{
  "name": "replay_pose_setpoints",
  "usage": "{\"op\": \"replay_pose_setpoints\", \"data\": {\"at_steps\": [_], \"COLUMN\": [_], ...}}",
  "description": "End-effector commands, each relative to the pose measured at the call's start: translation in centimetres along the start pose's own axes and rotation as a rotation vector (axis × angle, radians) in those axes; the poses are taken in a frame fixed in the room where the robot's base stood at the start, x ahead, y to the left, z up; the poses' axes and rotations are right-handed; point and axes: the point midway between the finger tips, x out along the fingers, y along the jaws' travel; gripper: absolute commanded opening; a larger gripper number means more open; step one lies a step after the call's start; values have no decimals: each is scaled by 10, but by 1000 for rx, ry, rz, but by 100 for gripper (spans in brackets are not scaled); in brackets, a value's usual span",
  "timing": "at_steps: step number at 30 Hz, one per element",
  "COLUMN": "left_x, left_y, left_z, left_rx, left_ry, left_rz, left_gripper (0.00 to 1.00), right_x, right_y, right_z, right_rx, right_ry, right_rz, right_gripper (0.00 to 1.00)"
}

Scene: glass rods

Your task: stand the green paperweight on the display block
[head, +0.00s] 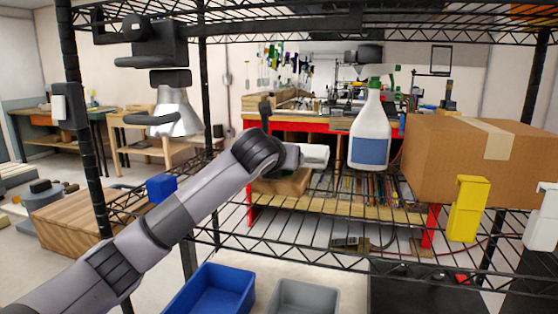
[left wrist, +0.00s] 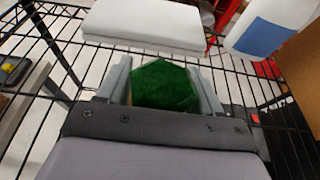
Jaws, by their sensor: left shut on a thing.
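My left gripper (left wrist: 164,82) is shut on the green paperweight (left wrist: 165,86), a dark green faceted piece with a six-sided outline between the two fingers. In the head view my left gripper (head: 286,155) is at the wire shelf and hides the paperweight. A white block (head: 314,156) is just beyond the gripper; it also shows at the top of the left wrist view (left wrist: 145,24), apart from the paperweight. I cannot tell for certain that it is the display block. My right gripper is not in view.
A white spray bottle (head: 370,135) with a blue label stands right of the white block. A cardboard box (head: 455,165) and a yellow container (head: 467,208) are farther right. A blue cube (head: 161,187) is at the left. A wire rack (head: 330,255) crosses the front, above a blue bin (head: 212,290).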

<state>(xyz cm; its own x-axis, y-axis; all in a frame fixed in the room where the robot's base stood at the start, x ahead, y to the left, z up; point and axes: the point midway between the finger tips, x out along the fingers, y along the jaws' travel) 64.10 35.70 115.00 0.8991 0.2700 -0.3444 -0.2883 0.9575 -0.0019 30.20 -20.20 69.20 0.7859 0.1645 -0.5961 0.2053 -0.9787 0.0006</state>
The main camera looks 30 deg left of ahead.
Motion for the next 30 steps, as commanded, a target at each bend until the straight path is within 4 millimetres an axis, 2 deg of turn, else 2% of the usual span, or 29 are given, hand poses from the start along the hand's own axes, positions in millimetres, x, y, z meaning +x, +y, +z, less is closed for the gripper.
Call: {"op": "replay_pose_setpoints", "data": {"at_steps": [11,12,14,26,30], "left_x": [1,1,1,-1,-13], "left_y": [0,0,0,0,-1], "left_z": [-2,-3,-2,2,0], "left_rx": [-1,0,0,0,0], "left_ry": [-4,-1,0,0,-3], "left_rz": [-1,-1,-1,-1,-3], "left_gripper": [23,72,91,91,91], "right_x": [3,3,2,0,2], "right_y": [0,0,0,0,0], "right_z": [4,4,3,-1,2], "right_rx": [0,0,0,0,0], "right_ry": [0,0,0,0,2], "right_rz": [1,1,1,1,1], "right_gripper": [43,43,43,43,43]}}
